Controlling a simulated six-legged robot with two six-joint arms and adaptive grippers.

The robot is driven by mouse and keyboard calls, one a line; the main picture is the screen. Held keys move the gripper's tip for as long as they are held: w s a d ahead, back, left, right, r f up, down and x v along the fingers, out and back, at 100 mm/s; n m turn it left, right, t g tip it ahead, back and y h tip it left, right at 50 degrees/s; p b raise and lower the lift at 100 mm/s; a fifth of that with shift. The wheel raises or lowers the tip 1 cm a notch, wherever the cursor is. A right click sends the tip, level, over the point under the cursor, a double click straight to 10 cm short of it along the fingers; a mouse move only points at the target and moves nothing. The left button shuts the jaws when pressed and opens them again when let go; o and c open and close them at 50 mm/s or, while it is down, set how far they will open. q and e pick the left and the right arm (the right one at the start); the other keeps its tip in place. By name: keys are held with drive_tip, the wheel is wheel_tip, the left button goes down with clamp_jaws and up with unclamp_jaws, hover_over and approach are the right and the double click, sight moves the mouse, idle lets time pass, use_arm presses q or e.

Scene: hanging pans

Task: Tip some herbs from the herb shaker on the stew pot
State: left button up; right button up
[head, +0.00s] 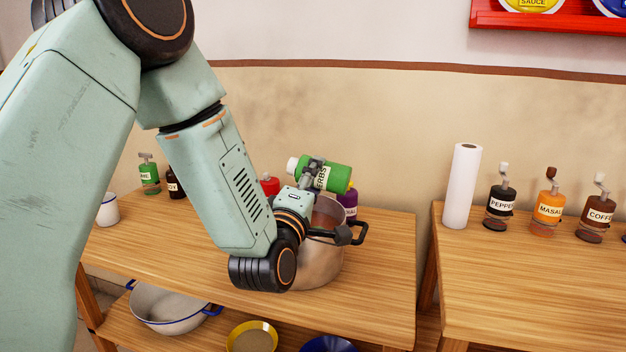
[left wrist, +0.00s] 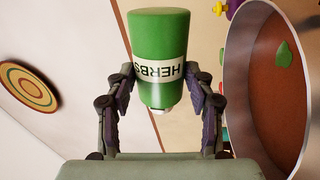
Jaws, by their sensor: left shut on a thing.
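The green herb shaker (head: 325,175) with its HERBS label is tilted onto its side above the stew pot (head: 318,262). Its white end points left in the head view. My left gripper (head: 313,172) is shut on the shaker, which also shows between its fingers in the left wrist view (left wrist: 160,55). The metal pot stands on the left table, partly hidden by my left arm. In the left wrist view the pot (left wrist: 234,75) is at the right, with reddish-brown stew (left wrist: 285,105) and a green piece inside. My right gripper is out of view.
Several grinders, including pepper (head: 499,203) and masala (head: 548,207), and a paper roll (head: 462,187) stand on the right table (head: 520,285). A red-topped item (head: 270,186) and a purple bottle (head: 349,202) stand behind the pot. A white pot (head: 170,309) is on the lower shelf.

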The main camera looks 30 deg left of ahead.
use_arm(q)
drive_tip(key=shift+f+m+h+p, duration=0.15)
drive_tip(key=shift+m+h, duration=0.05)
drive_tip(key=shift+m, duration=0.5)
drive_tip(key=shift+f+m+h+p, duration=0.1)
drive_tip(key=shift+m+h+p, duration=0.1)
drive_tip(key=shift+m, duration=0.5)
drive_tip(key=shift+d, duration=0.1)
drive_tip(key=shift+r, duration=0.15)
drive_tip(key=d+r+m+p, duration=0.1)
drive_tip(key=r+m, duration=0.1)
drive_tip(key=d+r+m+h+p, duration=0.1)
drive_tip(key=r+m+p, duration=0.1)
drive_tip(key=r, duration=0.1)
drive_tip(key=w+d+r+m+h+p, duration=0.1)
drive_tip(key=d+r+m, duration=0.1)
drive_tip(key=r, duration=0.1)
drive_tip(key=shift+d+r+m, duration=0.1)
drive_tip(key=shift+r+m, duration=0.05)
drive_tip(key=shift+m, duration=0.15)
drive_tip(key=m+p, duration=0.1)
drive_tip(key=m, duration=0.1)
drive_tip(key=d+m+g+y+p, duration=0.1)
drive_tip(key=m+y+p, duration=0.1)
drive_tip(key=m, duration=0.1)
drive_tip(key=shift+w+d+r+m+g, duration=0.2)
drive_tip(key=shift+r+m+g, duration=0.1)
drive_tip(key=shift+r, duration=0.1)
drive_tip(key=shift+m, duration=0.7)
